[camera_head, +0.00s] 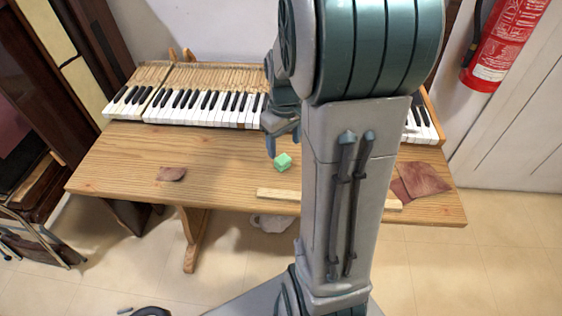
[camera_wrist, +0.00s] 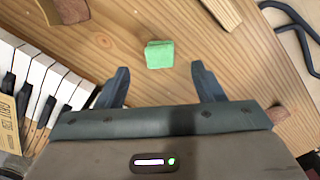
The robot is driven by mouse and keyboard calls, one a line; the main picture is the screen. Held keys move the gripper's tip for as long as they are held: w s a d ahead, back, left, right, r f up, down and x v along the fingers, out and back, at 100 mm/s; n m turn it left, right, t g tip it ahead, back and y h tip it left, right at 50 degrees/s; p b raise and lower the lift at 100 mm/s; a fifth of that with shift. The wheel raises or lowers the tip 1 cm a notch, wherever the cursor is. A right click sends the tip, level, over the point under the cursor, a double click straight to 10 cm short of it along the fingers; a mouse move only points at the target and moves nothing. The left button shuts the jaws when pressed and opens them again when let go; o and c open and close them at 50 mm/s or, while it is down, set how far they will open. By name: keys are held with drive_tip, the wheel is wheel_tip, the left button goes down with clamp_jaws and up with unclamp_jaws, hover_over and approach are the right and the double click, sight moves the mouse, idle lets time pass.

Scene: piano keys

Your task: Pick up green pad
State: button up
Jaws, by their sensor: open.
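The green pad (camera_head: 282,162) is a small light-green block on the wooden table, just in front of the piano keys. In the wrist view the green pad (camera_wrist: 159,54) lies ahead of my fingertips, between their lines and slightly left of the middle. My gripper (camera_wrist: 160,80) is open and empty, with its two fingers spread apart. In the head view my gripper (camera_head: 284,150) is above the table beside the pad, and my arm hides part of it. The pad is apart from the fingers in the wrist view.
The wooden table (camera_head: 120,165) carries the piano keys (camera_head: 205,105) along its back. A wooden strip (camera_head: 278,194) lies in front of the pad. A brown piece (camera_head: 171,174) lies at left and a reddish-brown sheet (camera_head: 422,180) at right. The table between pad and left piece is clear.

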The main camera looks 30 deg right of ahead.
sight(282, 159)
drive_tip(key=shift+w+f, duration=0.15)
drive_tip(key=shift+f, duration=1)
wheel_tip(282, 159, down, 5)
drive_tip(key=shift+w+a+r, duration=0.1)
drive_tip(key=shift+w+r, duration=0.05)
drive_tip(key=shift+r, duration=0.05)
drive_tip(key=c, duration=1.1)
drive_tip(key=shift+r, duration=0.1)
